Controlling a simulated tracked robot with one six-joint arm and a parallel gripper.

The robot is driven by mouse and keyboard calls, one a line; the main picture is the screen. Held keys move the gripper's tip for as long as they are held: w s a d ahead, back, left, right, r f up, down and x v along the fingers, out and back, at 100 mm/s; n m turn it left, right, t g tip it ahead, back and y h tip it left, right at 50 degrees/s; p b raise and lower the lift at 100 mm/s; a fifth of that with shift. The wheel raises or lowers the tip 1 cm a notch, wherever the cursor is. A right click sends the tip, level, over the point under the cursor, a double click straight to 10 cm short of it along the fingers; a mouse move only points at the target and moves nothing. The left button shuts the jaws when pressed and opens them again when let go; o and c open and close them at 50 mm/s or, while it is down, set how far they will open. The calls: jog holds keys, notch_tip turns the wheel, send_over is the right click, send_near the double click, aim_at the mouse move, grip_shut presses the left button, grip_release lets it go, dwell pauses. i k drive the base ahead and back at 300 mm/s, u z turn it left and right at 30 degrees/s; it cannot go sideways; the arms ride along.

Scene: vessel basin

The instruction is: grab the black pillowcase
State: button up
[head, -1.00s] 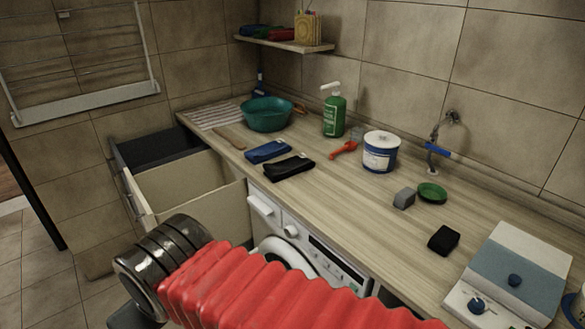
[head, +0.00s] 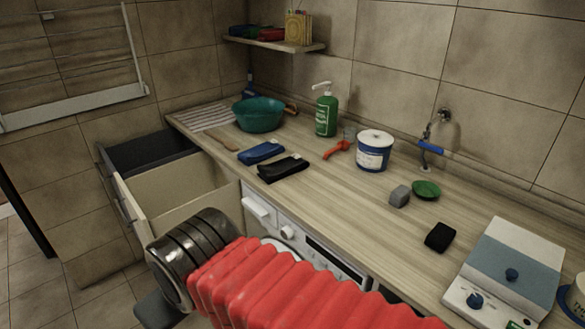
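A folded black cloth (head: 283,169), which looks like the black pillowcase, lies flat on the wooden counter (head: 330,205) near its front edge. A folded blue cloth (head: 261,152) lies just behind and left of it, close by. My arm, with its red ribbed sleeve and dark ringed end, reaches across the bottom of the head view, in front of the counter and to the lower left of the black cloth. Nothing touches the black cloth from my side.
An open drawer (head: 180,190) juts out left of the washing machine (head: 290,235). A teal basin (head: 258,114), green bottle (head: 325,110), red-handled brush (head: 337,150) and white-blue tub (head: 374,151) stand behind the cloths. A black block (head: 440,237) and scale-like device (head: 507,270) are to the right.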

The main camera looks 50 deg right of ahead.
aim_at(277, 171)
jog(key=i, duration=1)
